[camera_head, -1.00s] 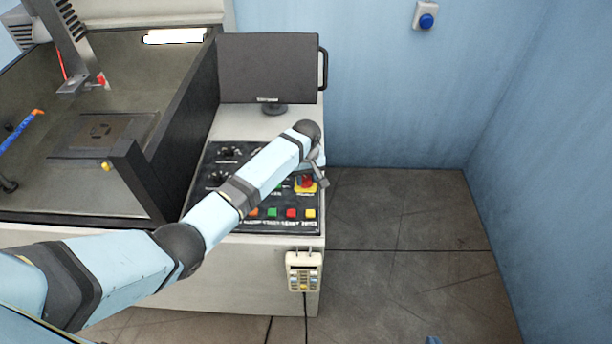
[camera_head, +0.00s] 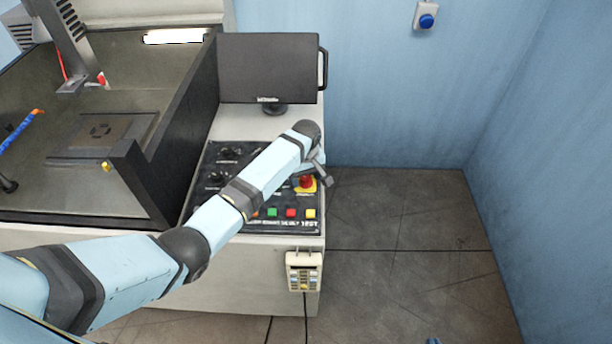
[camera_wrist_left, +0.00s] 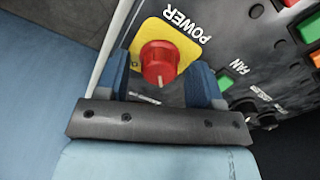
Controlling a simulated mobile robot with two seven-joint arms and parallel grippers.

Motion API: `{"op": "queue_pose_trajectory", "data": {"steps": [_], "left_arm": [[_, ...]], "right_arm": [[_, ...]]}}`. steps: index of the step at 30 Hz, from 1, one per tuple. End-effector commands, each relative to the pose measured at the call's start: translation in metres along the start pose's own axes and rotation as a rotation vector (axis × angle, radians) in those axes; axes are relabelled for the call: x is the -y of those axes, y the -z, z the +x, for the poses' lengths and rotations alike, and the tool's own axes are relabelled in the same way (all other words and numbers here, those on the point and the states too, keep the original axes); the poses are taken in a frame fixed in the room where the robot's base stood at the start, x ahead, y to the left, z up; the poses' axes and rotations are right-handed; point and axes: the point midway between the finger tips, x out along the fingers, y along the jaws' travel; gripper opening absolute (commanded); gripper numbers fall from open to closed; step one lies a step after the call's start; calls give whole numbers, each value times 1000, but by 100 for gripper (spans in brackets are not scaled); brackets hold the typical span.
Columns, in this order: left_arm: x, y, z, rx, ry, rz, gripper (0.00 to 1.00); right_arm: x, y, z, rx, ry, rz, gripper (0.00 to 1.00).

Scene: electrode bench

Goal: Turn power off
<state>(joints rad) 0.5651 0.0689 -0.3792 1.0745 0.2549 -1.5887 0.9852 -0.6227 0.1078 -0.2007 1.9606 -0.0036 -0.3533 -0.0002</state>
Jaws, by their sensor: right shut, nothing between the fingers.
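The red power knob (camera_head: 306,181) stands on a yellow plate at the right edge of the black control panel (camera_head: 262,228). In the left wrist view the knob (camera_wrist_left: 159,63) shows a pale mark on its front, beside the word POWER on the yellow plate (camera_wrist_left: 188,50). My left gripper (camera_head: 324,176) is at the panel's right edge, just beside the knob. Its two blue fingers (camera_wrist_left: 158,85) are open, one on each side of the knob, with gaps visible. The tip of my right gripper (camera_head: 432,340) barely shows at the bottom edge.
Green, red and yellow buttons (camera_head: 291,213) line the panel's front. A monitor (camera_head: 268,68) stands behind it. A handheld pendant (camera_head: 303,271) hangs on the cabinet front. A dark machine enclosure (camera_head: 186,125) is left of the panel. The floor (camera_head: 410,215) to the right is clear.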

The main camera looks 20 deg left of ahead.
Motion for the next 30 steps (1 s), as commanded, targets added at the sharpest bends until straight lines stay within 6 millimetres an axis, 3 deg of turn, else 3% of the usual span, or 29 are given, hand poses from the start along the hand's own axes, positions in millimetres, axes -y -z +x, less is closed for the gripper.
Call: {"op": "queue_pose_trajectory", "data": {"steps": [11, 24, 30], "left_arm": [[-1, 0, -11, -2, -3, 1, 61], [-1, 0, -104, -2, -3, 1, 61], [0, 0, -130, 0, -2, 1, 61]], "right_arm": [[1, 1, 1, -5, 1, -3, 0], [-1, -7, 3, -10, 14, -42, 0], [0, -10, 4, -8, 15, -39, 0]]}}
